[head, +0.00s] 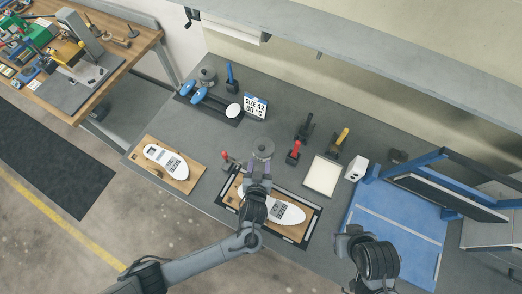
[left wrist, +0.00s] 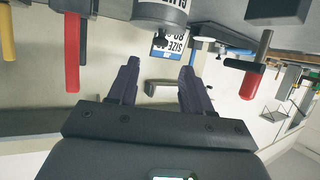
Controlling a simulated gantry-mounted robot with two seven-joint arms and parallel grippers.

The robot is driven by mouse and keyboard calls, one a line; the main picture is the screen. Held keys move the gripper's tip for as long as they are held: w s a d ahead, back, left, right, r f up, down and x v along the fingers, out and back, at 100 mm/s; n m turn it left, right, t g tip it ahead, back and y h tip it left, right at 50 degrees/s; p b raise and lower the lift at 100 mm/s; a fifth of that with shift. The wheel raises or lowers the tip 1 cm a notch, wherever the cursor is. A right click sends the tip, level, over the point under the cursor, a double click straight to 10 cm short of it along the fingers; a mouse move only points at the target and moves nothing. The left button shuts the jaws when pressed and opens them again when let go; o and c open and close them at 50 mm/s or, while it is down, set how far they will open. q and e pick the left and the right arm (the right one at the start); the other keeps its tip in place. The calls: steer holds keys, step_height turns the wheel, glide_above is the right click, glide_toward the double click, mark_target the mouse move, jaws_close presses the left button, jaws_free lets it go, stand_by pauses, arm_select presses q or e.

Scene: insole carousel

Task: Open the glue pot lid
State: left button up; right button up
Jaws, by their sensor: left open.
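The glue pot (head: 263,147) is a grey round pot standing behind the middle work mat. In the left wrist view, which is upside down, the grey labelled pot (left wrist: 160,12) shows at the top edge, with a small dark knob (left wrist: 161,38) on its lid. The lid looks shut. My left gripper (head: 259,168) is just in front of the pot in the head view. Its dark purple fingers are open and empty in the left wrist view (left wrist: 160,66), with the knob beyond the fingertips, apart from them. My right arm's end (head: 372,258) is at the lower right; its fingers cannot be made out.
An insole (head: 287,212) lies on the framed board below my left arm. Another insole (head: 168,160) lies on a wooden board at left. Red-handled (head: 294,152) and yellow-handled (head: 341,138) tools stand right of the pot. A size sign (head: 255,106) stands behind. A blue tray (head: 390,220) is at right.

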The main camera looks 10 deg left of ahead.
mark_target(261, 148)
arm_select(q)
steer(key=x, duration=0.7)
steer(key=shift+w+f, duration=0.2)
steer(key=shift+w, duration=0.1)
jaws_close()
